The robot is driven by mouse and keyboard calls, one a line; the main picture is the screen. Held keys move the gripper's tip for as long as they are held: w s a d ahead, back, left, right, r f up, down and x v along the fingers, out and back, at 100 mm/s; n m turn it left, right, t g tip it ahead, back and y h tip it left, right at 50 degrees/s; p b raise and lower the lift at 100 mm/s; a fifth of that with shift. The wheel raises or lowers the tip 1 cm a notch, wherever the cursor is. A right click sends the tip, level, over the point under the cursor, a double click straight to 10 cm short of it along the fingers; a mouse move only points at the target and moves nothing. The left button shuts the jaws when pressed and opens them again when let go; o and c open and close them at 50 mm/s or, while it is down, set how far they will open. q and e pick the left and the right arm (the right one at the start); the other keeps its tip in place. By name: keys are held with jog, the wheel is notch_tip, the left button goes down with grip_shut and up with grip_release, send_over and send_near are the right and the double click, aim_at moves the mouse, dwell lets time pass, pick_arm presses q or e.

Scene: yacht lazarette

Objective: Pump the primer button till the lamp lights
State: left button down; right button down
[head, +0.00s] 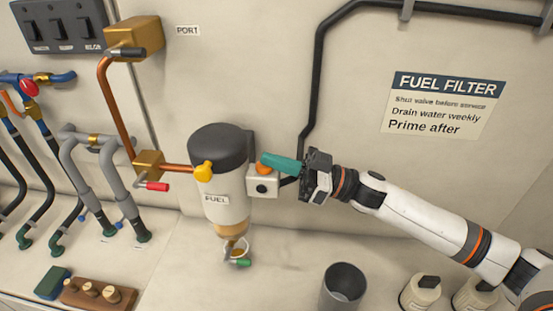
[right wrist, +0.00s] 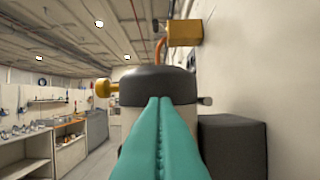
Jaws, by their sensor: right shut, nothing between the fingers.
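The fuel filter (head: 222,188) is a pale canister with a black cap, labelled FUEL, fixed to the wall. A small pale box (head: 262,186) joins its right side. An orange button (head: 263,169) is on top of the box, and a dark round spot (head: 261,188), perhaps the lamp, is on its front and shows no light. My right gripper (head: 268,160) has its teal fingers shut and empty, with the tips right over the button. I cannot tell whether they touch it. In the right wrist view the fingers (right wrist: 160,140) hide the button and box. My left gripper is out of view.
Left of the filter are a copper pipe (head: 116,107) and a red-handled valve (head: 149,164). A grey cup (head: 343,287) and pale containers (head: 418,292) stand below my right arm. A FUEL FILTER sign (head: 443,103) is on the wall.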

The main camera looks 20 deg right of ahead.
jog(key=shift+f, duration=0.2)
notch_tip(320, 180, up, 5)
jog(key=p, duration=0.4)
jog(key=shift+w+p, duration=0.15)
jog(key=shift+p, duration=0.2)
jog(key=b+v, duration=0.5)
jog(key=v, duration=0.5)
jog(key=shift+f+b, duration=0.3)
jog(key=shift+b, duration=0.05)
jog(key=shift+r, duration=0.1)
